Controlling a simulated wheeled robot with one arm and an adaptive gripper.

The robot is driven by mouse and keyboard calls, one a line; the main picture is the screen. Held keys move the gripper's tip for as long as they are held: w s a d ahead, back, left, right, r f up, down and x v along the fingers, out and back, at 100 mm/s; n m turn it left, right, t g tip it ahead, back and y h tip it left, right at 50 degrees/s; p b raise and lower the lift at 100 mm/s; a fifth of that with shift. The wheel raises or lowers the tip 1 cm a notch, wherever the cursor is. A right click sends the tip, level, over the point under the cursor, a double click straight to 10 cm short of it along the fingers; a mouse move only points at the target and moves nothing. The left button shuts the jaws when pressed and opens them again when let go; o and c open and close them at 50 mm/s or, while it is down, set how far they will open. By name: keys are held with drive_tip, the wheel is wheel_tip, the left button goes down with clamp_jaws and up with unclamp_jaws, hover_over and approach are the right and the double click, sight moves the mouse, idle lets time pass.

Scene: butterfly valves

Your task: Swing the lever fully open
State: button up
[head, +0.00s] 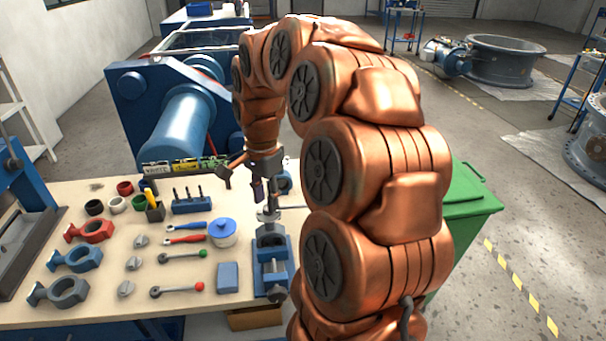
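A blue fixture (272,270) stands at the table's front right and holds a small grey valve (270,238). A thin grey bar (291,207), perhaps its lever, shows at the valve's top and points right toward my arm. My gripper (256,182) hangs above and behind the valve, pointing down. One dark finger is spread far out to the left, so it looks open. The other finger is hard to make out. I cannot tell whether any part touches the lever. My copper arm hides the area to the right.
Loose levers with a green knob (203,253) and a red knob (199,287) lie left of the fixture. A white pot with a blue lid (222,232) and a blue block (228,277) are close by. A green bin (468,205) stands beyond my arm.

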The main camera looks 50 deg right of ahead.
drive_tip(key=w+d+f+m, duration=0.2)
drive_tip(key=d+m, duration=0.6)
drive_tip(key=d, duration=0.5)
hover_over(302, 205)
drive_tip(key=shift+d+f, duration=0.1)
drive_tip(key=shift+f, duration=2.15)
wheel_tip(302, 205, down, 4)
drive_tip(key=b, duration=0.3)
drive_tip(key=shift+f, duration=0.25)
clamp_jaws()
drive_tip(key=shift+s+f+b, duration=0.1)
drive_tip(key=shift+b, duration=0.65)
